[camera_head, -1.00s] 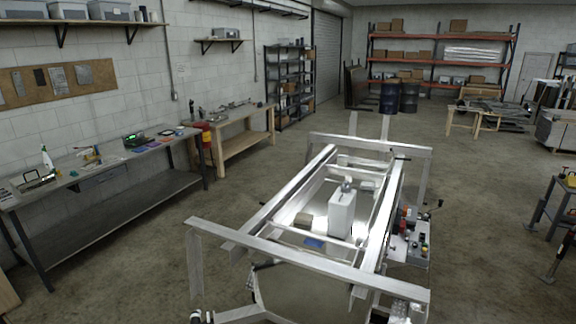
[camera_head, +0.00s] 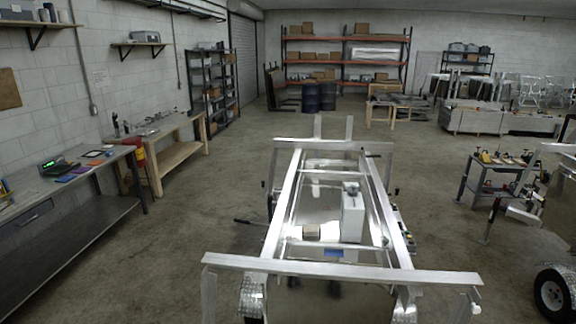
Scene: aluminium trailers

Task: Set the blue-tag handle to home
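An aluminium trailer frame (camera_head: 285,205) stands in front of me, with a crossbar (camera_head: 340,269) across its near end. A small blue patch (camera_head: 333,253) lies low inside the frame, near the crossbar; I cannot tell if it is a tag. A dark lever (camera_head: 250,222) sticks out at the frame's left side. A small dark handle (camera_head: 396,190) shows at its right side. I cannot make out a blue tag on any handle. Neither of my grippers is clearly in view.
A white box (camera_head: 353,217) stands inside the frame. A workbench (camera_head: 75,225) runs along the left wall, with a wooden bench (camera_head: 180,155) beyond it. A tool cart (camera_head: 490,180) and a wheel (camera_head: 553,293) are at the right. Open floor lies on both sides of the trailer.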

